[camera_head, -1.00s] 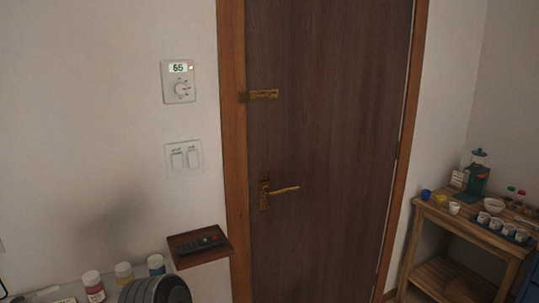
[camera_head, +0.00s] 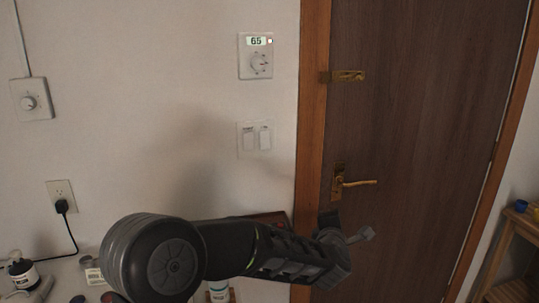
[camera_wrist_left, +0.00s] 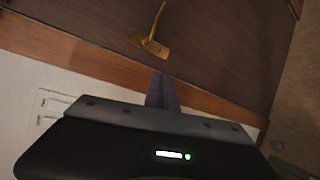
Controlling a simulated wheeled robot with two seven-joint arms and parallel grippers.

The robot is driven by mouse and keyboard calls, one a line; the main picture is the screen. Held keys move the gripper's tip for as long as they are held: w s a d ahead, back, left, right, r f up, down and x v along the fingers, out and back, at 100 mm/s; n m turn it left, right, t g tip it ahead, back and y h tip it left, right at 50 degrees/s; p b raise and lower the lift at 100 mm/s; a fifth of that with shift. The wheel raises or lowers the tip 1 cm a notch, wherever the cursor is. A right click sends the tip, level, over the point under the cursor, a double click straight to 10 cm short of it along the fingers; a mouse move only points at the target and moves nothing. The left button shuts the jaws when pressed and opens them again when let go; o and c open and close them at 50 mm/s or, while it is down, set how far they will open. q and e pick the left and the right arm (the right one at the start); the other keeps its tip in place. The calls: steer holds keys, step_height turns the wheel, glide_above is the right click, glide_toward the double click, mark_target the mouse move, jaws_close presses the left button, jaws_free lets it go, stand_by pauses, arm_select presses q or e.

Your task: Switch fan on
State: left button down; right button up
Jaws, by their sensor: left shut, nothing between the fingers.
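A white plate with two rocker switches (camera_head: 255,138) is on the wall left of the door frame; its small labels are too blurred to read. Its corner also shows at the left of the wrist view (camera_wrist_left: 48,104). My left gripper (camera_head: 362,236) is below and right of the plate, in front of the door and apart from the switches. In the left wrist view its fingers (camera_wrist_left: 161,92) are together with nothing between them. My right gripper is not in view.
A thermostat (camera_head: 256,56) reading 65 is above the switches. A dial plate (camera_head: 32,100) and an outlet (camera_head: 61,196) with a plug are farther left. The door has a brass handle (camera_head: 355,182). A small shelf (camera_head: 270,217) is partly behind my arm.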

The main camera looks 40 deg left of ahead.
mark_target(265, 148)
arm_select(q)
steer(key=s+a+r+n+g+y, duration=0.1)
steer(key=s+a+r+n+y, duration=0.2)
steer(key=a+r+n, duration=0.3)
steer(key=s+a+r+n+g+y, duration=0.2)
steer(key=a+r+n, duration=0.4)
steer(key=n, duration=0.8)
step_height(265, 148, up, 3)
steer(key=s+y, duration=0.1)
steer(key=s, duration=0.1)
steer(key=shift+s+g+y, duration=0.3)
steer(key=shift+s+y, duration=0.05)
steer(key=shift+y, duration=0.05)
steer(key=shift+w+a, duration=0.1)
steer(key=p+x, duration=0.4)
steer(key=x, duration=0.9)
steer(key=shift+r, duration=0.1)
steer(key=shift+w+a+p, duration=0.3)
steer(key=shift+p, duration=0.05)
